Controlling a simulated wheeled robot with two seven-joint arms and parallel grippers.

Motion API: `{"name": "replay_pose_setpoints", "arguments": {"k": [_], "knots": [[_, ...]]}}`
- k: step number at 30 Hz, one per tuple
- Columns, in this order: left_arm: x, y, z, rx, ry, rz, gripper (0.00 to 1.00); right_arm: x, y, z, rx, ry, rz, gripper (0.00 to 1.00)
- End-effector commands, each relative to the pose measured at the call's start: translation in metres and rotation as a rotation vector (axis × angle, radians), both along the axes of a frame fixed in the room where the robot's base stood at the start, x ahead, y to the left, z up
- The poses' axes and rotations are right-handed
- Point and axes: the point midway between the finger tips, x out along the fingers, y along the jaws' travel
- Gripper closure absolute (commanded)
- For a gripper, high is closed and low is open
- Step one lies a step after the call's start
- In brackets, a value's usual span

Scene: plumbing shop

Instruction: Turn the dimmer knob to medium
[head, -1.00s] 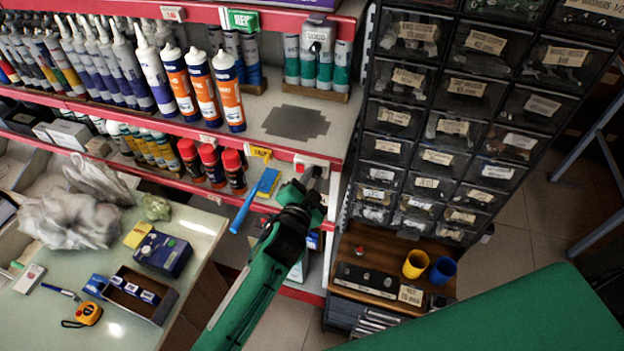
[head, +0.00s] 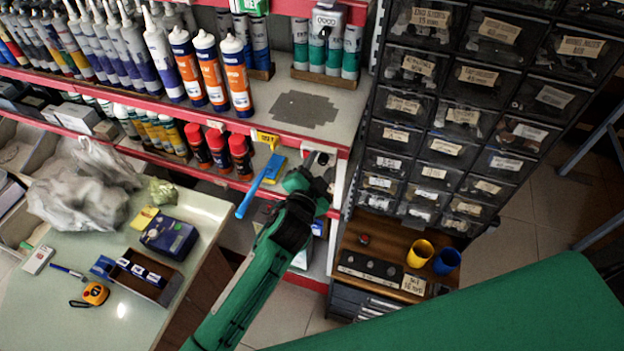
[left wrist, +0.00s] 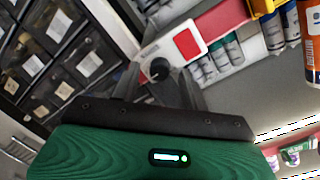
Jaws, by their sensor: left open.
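The dimmer knob (left wrist: 159,69) is a small round black knob on a white plate, with a red square (left wrist: 187,44) beside it in the left wrist view. In the head view the white plate (head: 308,149) sits at the right end of the red shelf edge, partly hidden by my gripper. My left gripper (left wrist: 162,85) is open, with one dark finger on each side of the knob in the picture. I cannot tell whether the fingers touch it. The left gripper also shows in the head view (head: 322,170). My right gripper is not in view.
A blue-handled brush (head: 262,182) hangs left of the gripper. Red-capped cans (head: 218,150) stand on the shelf. A drawer cabinet (head: 440,120) rises close on the right. A bench (head: 205,212) with a tape measure (head: 95,293) is at lower left.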

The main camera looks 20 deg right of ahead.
Motion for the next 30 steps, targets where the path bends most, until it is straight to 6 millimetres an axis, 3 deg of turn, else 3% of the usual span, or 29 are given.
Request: {"name": "replay_pose_setpoints", "arguments": {"k": [5,21,30], "knots": [[-0.017,0.011,-0.001,0.0,0.0,0.0,0.56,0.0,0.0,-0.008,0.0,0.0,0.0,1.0],[-0.097,0.065,0.011,0.0,0.001,-0.001,0.56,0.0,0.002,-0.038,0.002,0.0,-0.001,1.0],[-0.111,0.075,0.015,0.001,0.0,-0.001,0.56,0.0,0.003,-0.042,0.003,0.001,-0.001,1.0]]}}
